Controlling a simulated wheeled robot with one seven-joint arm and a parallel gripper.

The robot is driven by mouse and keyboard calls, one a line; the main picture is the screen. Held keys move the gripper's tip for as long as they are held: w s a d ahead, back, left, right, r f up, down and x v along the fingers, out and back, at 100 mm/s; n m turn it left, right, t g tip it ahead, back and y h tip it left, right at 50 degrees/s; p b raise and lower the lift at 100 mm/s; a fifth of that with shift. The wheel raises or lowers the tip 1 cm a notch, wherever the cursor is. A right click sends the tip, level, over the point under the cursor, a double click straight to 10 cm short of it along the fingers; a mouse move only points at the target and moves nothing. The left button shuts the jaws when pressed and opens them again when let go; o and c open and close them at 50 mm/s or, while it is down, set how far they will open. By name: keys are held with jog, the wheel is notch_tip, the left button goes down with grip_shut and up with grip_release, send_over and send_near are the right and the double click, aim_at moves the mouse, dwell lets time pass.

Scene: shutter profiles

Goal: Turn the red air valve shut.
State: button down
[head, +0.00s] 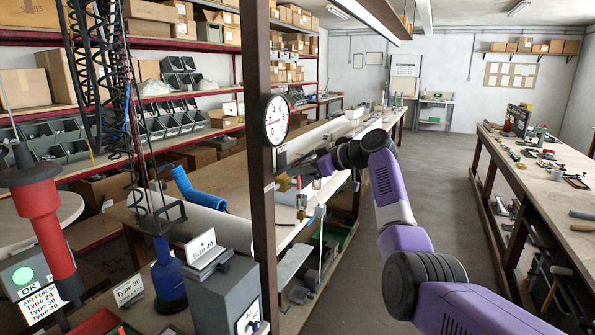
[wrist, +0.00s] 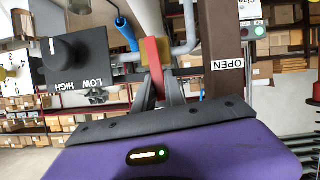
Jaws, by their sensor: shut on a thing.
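The red valve handle (wrist: 154,56) stands out from a brass valve body (wrist: 128,58) in the wrist view, with a grey pipe (wrist: 186,46) to its right. My gripper (wrist: 158,82) is shut on the handle, with one dark finger on each side of it. An OPEN label (wrist: 228,64) is on the brown post to the right and reads upside down. In the head view my gripper (head: 309,170) is at the post, beside the brass valve body (head: 283,183). The red handle is not clear there, mostly hidden by my gripper.
A dark knob (wrist: 70,52) on a LOW/HIGH panel is left of the valve in the wrist view. The brown post (head: 262,200) carries a round gauge (head: 272,120) above the valve. A bench (head: 340,130) runs behind. The floor aisle (head: 435,180) is clear.

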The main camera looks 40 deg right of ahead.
jog(key=shift+w+d+m, duration=0.1)
jog(key=shift+d+m, duration=0.1)
jog(key=shift+m, duration=0.2)
jog(key=shift+f, duration=0.1)
jog(key=c, duration=1.4)
grip_release()
jog(key=shift+d, duration=0.1)
jog(key=b+v, duration=0.2)
jog(key=v, duration=0.5)
jog(key=shift+s+d+r, duration=0.2)
jog(key=shift+s+r, duration=0.05)
